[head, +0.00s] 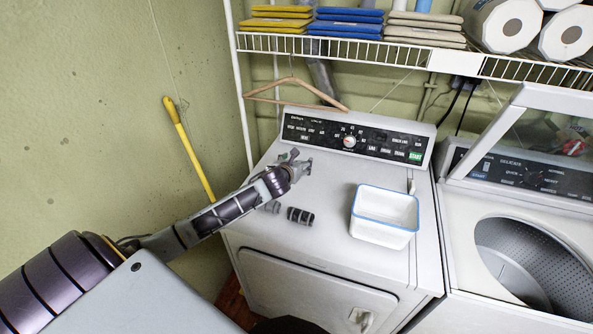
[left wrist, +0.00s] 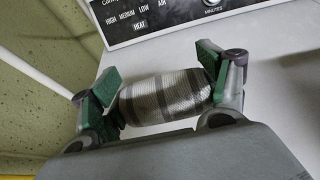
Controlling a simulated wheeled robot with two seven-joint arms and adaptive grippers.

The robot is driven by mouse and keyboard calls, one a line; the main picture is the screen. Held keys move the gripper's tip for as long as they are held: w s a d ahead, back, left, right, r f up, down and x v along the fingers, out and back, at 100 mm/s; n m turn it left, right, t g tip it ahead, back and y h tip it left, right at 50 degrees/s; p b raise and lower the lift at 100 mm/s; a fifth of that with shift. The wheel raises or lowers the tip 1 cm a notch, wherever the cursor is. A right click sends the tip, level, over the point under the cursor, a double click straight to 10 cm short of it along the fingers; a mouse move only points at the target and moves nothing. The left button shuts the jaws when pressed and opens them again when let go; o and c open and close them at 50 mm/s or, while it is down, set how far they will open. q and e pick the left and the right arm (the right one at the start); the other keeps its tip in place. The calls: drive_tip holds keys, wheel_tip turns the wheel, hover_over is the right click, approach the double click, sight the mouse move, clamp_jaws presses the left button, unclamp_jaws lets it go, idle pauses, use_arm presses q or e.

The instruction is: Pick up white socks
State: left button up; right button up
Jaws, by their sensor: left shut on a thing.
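A rolled pair of socks (left wrist: 165,97), pale silvery white with darker grey bands, lies between the green-padded fingers of my left gripper (left wrist: 160,95) in the left wrist view. The fingers are shut on it from both sides. In the head view my left gripper (head: 297,160) is over the back left part of the dryer top, and I cannot make out the held roll there. A dark striped sock roll (head: 300,216) and a greyish roll (head: 272,206), partly hidden by my arm, lie on the dryer top. My right gripper is not in view.
A white bin with a blue rim (head: 385,228) stands on the dryer (head: 330,240), right of the rolls. The control panel (head: 350,140) rises behind. A hanger (head: 290,95) hangs from the wire shelf (head: 340,47). An open washer (head: 515,225) stands at right.

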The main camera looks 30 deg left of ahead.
use_arm(q)
drive_tip(key=shift+r, duration=0.8)
idle(1.1)
